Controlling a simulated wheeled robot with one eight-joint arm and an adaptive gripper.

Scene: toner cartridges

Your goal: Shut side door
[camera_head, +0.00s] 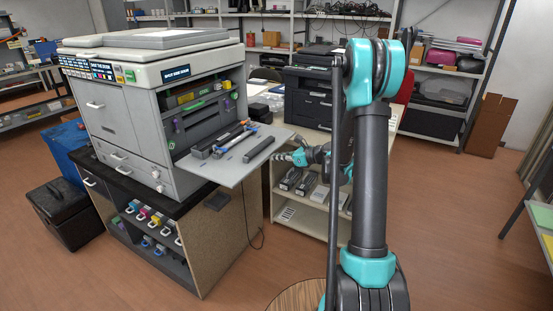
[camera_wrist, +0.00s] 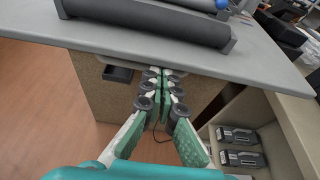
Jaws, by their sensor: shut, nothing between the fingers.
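The copier (camera_head: 165,100) stands on a dark-topped cabinet, and its side door (camera_head: 236,158) is folded down flat like a shelf. Dark toner cartridges (camera_head: 218,143) lie on the open door. In the wrist view the door (camera_wrist: 120,40) crosses the top of the picture, with a dark cartridge (camera_wrist: 150,20) on it. My gripper (camera_head: 297,157) is beside the door's outer right edge in the head view. In the wrist view its fingers (camera_wrist: 163,78) are together and empty, with the tips at or under the door's edge. I cannot tell whether they touch it.
A shelf unit (camera_head: 308,203) with boxed cartridges stands right of the door, close to my arm; it also shows in the wrist view (camera_wrist: 245,130). A dark printer (camera_head: 308,98) sits on it. Open floor (camera_head: 445,220) lies to the right.

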